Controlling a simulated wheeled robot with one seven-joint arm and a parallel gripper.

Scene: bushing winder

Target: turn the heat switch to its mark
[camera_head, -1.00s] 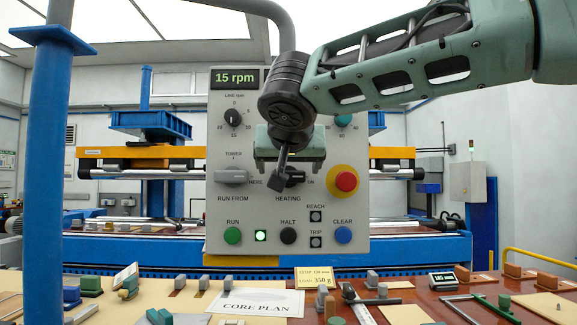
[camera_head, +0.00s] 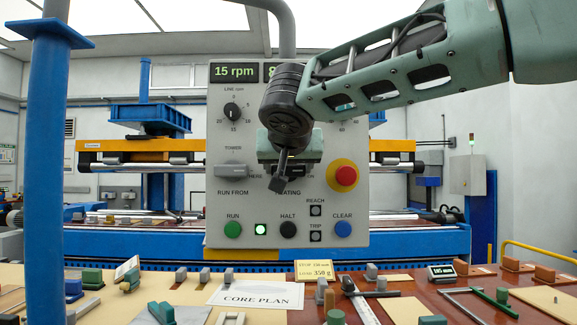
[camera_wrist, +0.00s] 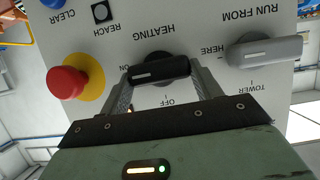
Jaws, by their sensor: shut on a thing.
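The heating switch (camera_wrist: 158,70) is a black bar knob with a white line on one half. In the wrist view its bar lies crosswise between the two fingers of my gripper (camera_wrist: 162,78), the lined end toward the ON label at left. The OFF label (camera_wrist: 165,103) shows beside the knob on the gripper's side. My gripper is shut on the knob's ends. In the head view my gripper (camera_head: 280,182) is at the grey panel above the HEATING label (camera_head: 288,193) and hides most of the switch.
A red stop button (camera_head: 345,177) on a yellow ring sits close right of my gripper. A grey RUN FROM selector (camera_head: 231,170) is to its left. RUN (camera_head: 233,230), HALT (camera_head: 288,229) and CLEAR (camera_head: 343,229) buttons lie below. A cluttered bench (camera_head: 195,293) spans the front.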

